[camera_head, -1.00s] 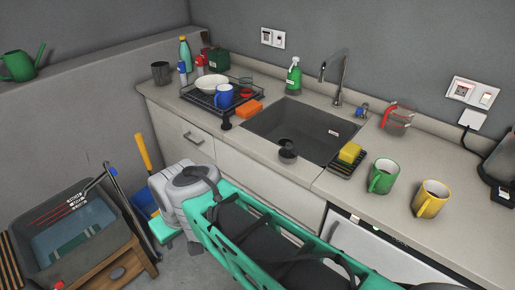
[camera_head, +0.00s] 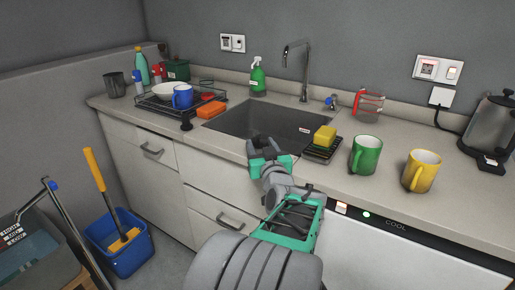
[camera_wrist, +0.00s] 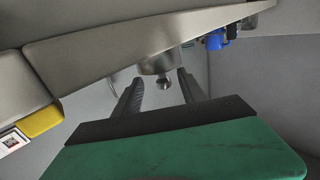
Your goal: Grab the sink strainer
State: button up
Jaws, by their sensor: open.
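The sink strainer (camera_wrist: 160,62) shows in the wrist view as a grey metal cup with a small knob. It lies ahead of and between the two dark fingers of my gripper (camera_wrist: 160,88), at the edge of the grey counter. The fingers are apart and I see nothing clamped between them. In the head view my gripper (camera_head: 268,143) is at the front edge of the sink (camera_head: 265,121), and the strainer is hidden behind it. Whether the fingers touch the strainer is unclear.
A yellow sponge (camera_head: 325,135) on a dark rack, a green mug (camera_head: 365,156) and a yellow mug (camera_head: 422,172) stand right of my gripper. A small black object (camera_head: 187,121) and an orange block (camera_head: 211,110) lie to the left. A faucet (camera_head: 305,70) rises behind the sink.

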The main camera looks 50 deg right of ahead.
aim_at(255, 133)
jog(key=x, duration=0.7)
jog(key=shift+w+r, duration=0.15)
jog(key=shift+a, duration=0.1)
grip_shut()
